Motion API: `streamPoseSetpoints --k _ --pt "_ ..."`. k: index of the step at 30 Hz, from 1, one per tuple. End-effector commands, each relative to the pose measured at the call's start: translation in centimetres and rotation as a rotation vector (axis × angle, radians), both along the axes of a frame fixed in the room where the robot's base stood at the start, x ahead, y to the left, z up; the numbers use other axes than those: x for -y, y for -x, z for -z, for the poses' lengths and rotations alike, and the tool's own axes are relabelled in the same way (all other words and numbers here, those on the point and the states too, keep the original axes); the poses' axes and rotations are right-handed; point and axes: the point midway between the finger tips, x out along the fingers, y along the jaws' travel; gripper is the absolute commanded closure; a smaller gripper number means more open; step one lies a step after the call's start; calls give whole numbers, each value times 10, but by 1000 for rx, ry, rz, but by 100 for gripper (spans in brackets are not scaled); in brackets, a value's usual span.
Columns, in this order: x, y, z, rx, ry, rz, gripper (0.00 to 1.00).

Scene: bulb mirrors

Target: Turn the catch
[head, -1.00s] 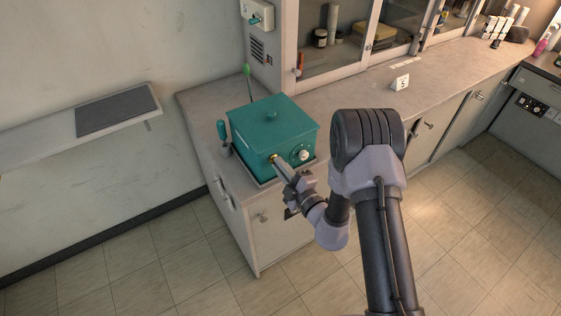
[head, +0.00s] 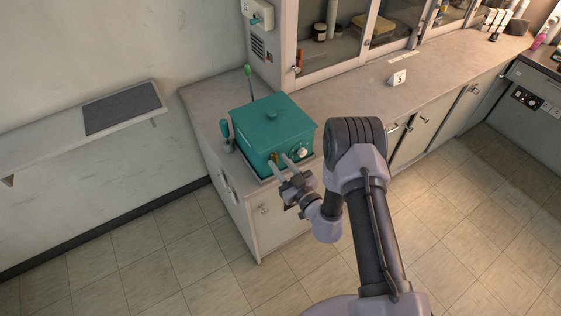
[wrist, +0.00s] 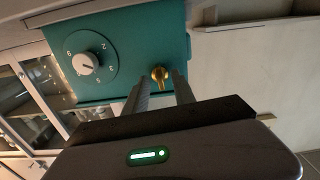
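The brass catch (wrist: 159,74) sits on the front face of a teal box (head: 272,118) with a lid. In the wrist view it shows between and just beyond my two fingertips. My gripper (head: 282,157) is open in front of the box, fingers pointing at its face. In the wrist view the fingers (wrist: 160,85) are apart with a gap on each side of the catch, and nothing is held. A white dial knob (wrist: 85,63) with numbers is on the same face.
The box stands on a counter (head: 345,93) at its left end. A green-tipped rod (head: 248,72) and a teal-handled lever (head: 226,131) are beside it. A wall shelf (head: 50,137) is at left. Tiled floor (head: 170,262) in front is clear.

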Motion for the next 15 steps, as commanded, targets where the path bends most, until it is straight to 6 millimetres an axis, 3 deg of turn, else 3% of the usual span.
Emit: streamPoseSetpoints --k 8,15 --pt "2 3 0 0 2 1 69" --pt "21 30 1 -2 2 2 69"
